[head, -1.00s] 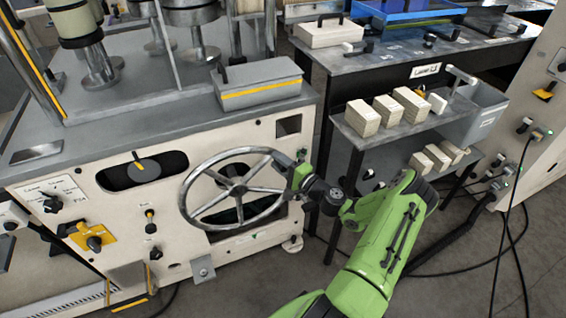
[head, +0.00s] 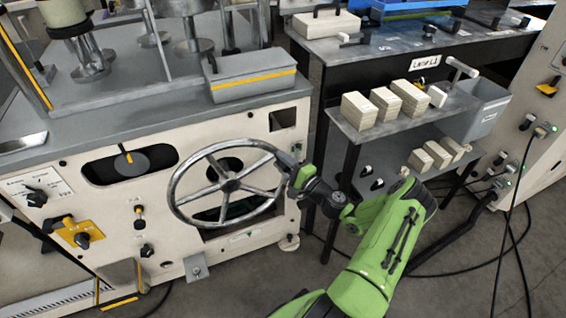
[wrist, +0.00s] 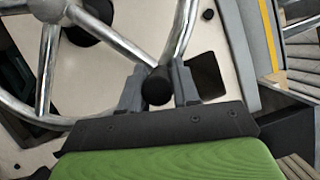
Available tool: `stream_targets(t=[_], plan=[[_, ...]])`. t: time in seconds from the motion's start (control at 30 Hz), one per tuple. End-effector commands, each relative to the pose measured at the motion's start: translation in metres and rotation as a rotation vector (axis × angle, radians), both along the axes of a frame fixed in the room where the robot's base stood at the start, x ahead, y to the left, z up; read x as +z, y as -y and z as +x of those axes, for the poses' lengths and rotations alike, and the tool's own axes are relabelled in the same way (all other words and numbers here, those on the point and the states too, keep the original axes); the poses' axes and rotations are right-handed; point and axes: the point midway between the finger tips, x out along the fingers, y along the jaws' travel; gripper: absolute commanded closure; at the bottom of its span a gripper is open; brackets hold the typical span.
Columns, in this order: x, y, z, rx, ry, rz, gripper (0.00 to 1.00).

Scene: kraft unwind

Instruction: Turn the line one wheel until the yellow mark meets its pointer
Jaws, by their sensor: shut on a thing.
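The metal spoked wheel (head: 177,183) is mounted on the front of the cream machine. It also shows in the wrist view (wrist: 48,65). My gripper (wrist: 158,86) is shut on the wheel's dark handle knob (wrist: 156,88) at the rim. In the head view my gripper (head: 289,172) is at the wheel's right side, and the knob is mostly hidden behind it. A dark oval window (head: 103,172) lies up and left of the wheel.
A grey box with a yellow stripe (head: 252,84) sits on the machine top. A small shelf (head: 368,131) with several pale blocks stands to the right, close behind my arm. Cables lie on the floor at the right.

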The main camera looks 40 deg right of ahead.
Motion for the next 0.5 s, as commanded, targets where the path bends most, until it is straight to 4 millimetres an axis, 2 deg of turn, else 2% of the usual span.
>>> stream_targets(t=[0.03, 0.07, 0.17, 0.5], plan=[[-0.0043, -0.0005, -0.0008, 0.000, -0.011, -0.001, 1.00], [-0.0044, -0.0005, -0.0008, 0.001, -0.011, -0.001, 0.66], [-0.0038, -0.0006, -0.0007, 0.001, -0.010, -0.001, 0.51], [-0.0022, 0.0004, -0.0046, 0.000, -0.006, 0.000, 0.49]])
